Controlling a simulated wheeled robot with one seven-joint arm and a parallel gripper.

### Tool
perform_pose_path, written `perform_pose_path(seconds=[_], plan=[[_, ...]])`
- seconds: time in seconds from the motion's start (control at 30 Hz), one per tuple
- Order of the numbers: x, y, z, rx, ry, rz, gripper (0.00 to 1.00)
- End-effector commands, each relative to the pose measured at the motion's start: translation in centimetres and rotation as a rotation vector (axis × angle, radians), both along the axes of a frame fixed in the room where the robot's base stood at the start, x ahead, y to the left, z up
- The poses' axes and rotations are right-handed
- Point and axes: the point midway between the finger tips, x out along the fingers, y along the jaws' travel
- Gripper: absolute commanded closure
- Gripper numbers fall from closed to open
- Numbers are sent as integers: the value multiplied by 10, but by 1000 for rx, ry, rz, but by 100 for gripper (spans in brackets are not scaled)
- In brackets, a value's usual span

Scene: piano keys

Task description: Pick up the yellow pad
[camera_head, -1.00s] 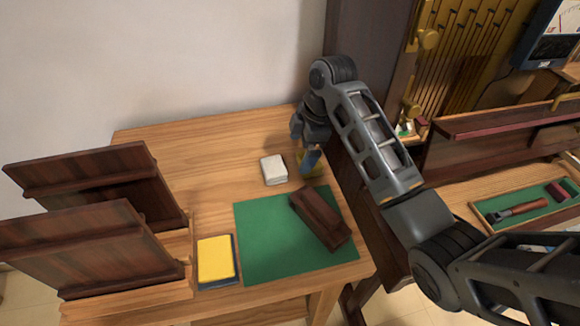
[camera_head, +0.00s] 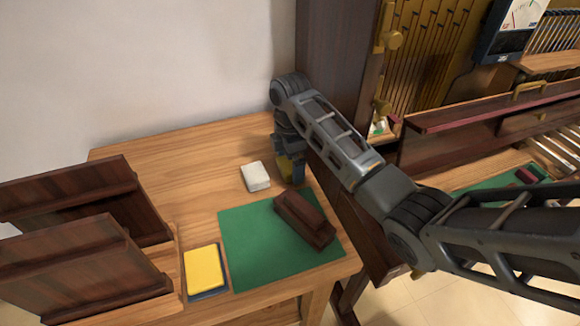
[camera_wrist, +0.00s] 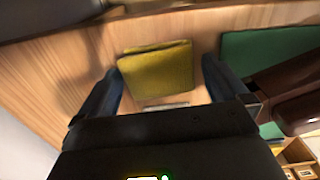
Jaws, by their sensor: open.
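A mustard-yellow folded pad (camera_wrist: 157,70) lies on the wooden table, between the two blue fingers of my gripper (camera_wrist: 162,72) in the wrist view. The fingers are open, one on each side of it, and they do not visibly grip it. In the head view my gripper (camera_head: 290,172) points down at the table's back right, and only a bit of this yellow pad (camera_head: 284,166) shows behind the fingers. A second, brighter yellow pad (camera_head: 204,267) lies on a dark blue piece at the table's front left, far from my gripper.
A white block (camera_head: 255,177) sits just left of my gripper. A green mat (camera_head: 250,250) with a dark brown wooden block (camera_head: 304,219) on it lies in front. Brown slanted stands (camera_head: 85,265) fill the left side. A dark wooden cabinet (camera_head: 330,80) rises close behind on the right.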

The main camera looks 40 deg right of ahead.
Motion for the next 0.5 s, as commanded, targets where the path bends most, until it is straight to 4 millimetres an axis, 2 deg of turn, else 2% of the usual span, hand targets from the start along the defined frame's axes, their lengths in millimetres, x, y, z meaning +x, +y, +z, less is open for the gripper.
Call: perform_pose_path(seconds=[0.27, 0.5], plan=[[0, 0, -4, 0, -1, 0, 0], [0, 0, -4, 0, -1, -1, 22]])
